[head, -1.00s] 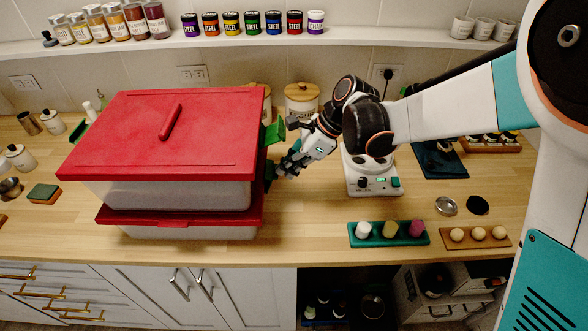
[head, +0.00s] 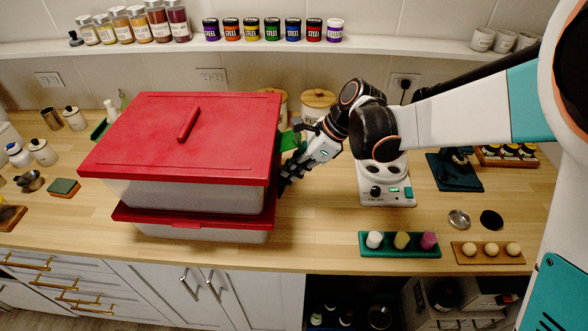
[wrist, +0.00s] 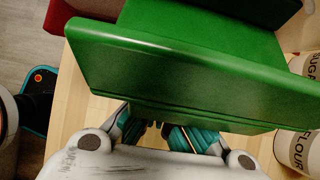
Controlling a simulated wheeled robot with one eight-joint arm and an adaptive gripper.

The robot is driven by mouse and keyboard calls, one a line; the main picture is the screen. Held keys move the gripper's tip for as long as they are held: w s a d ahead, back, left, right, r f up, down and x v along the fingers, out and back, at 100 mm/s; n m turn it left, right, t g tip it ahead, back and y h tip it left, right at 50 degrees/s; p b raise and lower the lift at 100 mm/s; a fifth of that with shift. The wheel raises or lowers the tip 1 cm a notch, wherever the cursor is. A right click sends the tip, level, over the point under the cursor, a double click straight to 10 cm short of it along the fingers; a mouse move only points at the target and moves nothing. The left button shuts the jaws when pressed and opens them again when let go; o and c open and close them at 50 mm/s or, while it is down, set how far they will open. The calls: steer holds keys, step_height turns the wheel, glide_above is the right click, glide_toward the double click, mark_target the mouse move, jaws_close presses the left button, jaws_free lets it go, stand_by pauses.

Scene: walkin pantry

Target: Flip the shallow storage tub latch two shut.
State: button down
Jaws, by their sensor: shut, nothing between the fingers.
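The storage tub with a red lid (head: 230,140) and clear walls (head: 190,196) sits stacked on another red-lidded tub (head: 215,236) on the counter. A green latch (head: 289,139) sticks out from the upper tub's right side. It fills the upper middle of the wrist view as a broad green flap (wrist: 180,75). My gripper (head: 286,175) is beside the tub's right side, below and in front of the latch. Its teal fingers (wrist: 160,130) are shut and empty, partly hidden behind the flap's lower edge. Whether they touch the latch I cannot tell.
Canisters (head: 318,102) stand behind the latch; their labels also show in the wrist view (wrist: 300,150). A white scale-like device (head: 386,185) stands right of my gripper. A teal tray (head: 400,245) is in front. Bare counter (head: 315,220) lies between tub and tray.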

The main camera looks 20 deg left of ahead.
steer(key=shift+r, duration=0.2)
steer(key=shift+r+p, duration=0.5)
steer(key=shift+r, duration=0.2)
